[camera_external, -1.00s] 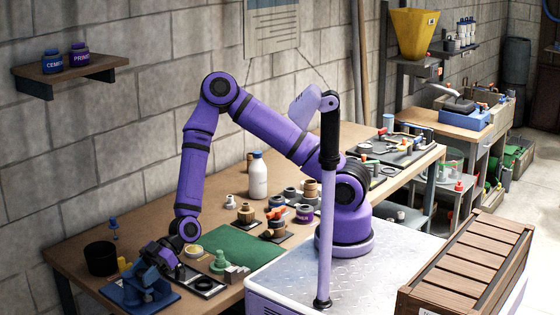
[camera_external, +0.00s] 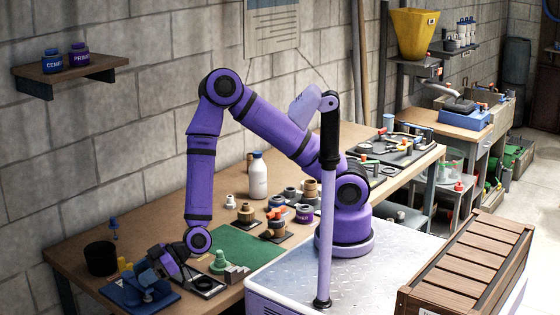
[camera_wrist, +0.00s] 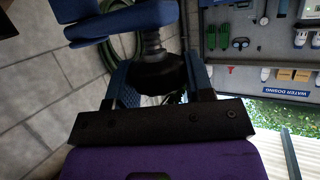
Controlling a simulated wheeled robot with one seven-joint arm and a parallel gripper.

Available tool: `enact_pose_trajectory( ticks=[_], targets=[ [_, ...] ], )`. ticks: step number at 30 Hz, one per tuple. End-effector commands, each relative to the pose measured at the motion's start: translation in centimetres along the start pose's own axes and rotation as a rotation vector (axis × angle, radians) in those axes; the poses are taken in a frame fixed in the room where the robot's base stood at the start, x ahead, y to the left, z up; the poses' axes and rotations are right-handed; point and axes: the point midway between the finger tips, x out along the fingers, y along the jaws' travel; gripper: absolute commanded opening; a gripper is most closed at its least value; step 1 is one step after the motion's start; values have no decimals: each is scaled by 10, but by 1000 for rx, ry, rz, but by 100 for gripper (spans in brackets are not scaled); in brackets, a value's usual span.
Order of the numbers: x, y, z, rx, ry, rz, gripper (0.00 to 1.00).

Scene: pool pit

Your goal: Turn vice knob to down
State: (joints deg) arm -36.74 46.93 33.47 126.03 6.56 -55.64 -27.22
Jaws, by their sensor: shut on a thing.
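The blue vice (camera_external: 140,288) stands at the front left corner of the wooden workbench. In the wrist view its blue body (camera_wrist: 120,18) is at the top, with a dark threaded screw below it. The dark round vice knob (camera_wrist: 155,74) sits between the fingers of my gripper (camera_wrist: 158,80), one finger on each side. My gripper (camera_external: 158,262) is shut on the knob, and it reaches the vice from the right in the external view. The knob is hidden behind the gripper there, and its turn angle cannot be told.
A black cup (camera_external: 100,258) and a blue-topped upright tool (camera_external: 114,228) stand behind the vice. A green mat (camera_external: 240,246), a green fitting (camera_external: 219,263) and grey stepped blocks (camera_external: 237,272) lie to the right. A white bottle (camera_external: 258,178) stands farther back.

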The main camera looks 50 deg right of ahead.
Motion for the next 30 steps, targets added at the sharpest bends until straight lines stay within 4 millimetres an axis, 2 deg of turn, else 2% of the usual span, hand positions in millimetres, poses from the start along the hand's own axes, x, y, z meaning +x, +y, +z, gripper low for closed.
enact_pose_trajectory(
  ticks=[1,2,4,5,13,17,30],
  targets=[
    [0,0,-1,0,3,-1,24],
    [0,0,-1,0,3,-1,52],
    [0,0,-1,-1,3,-1,68],
    [0,0,-1,0,3,-1,70],
    [-1,0,-1,-1,2,-1,70],
    [-10,0,-1,-1,2,-1,70],
    [-86,0,-1,-2,2,-1,70]
  ],
)
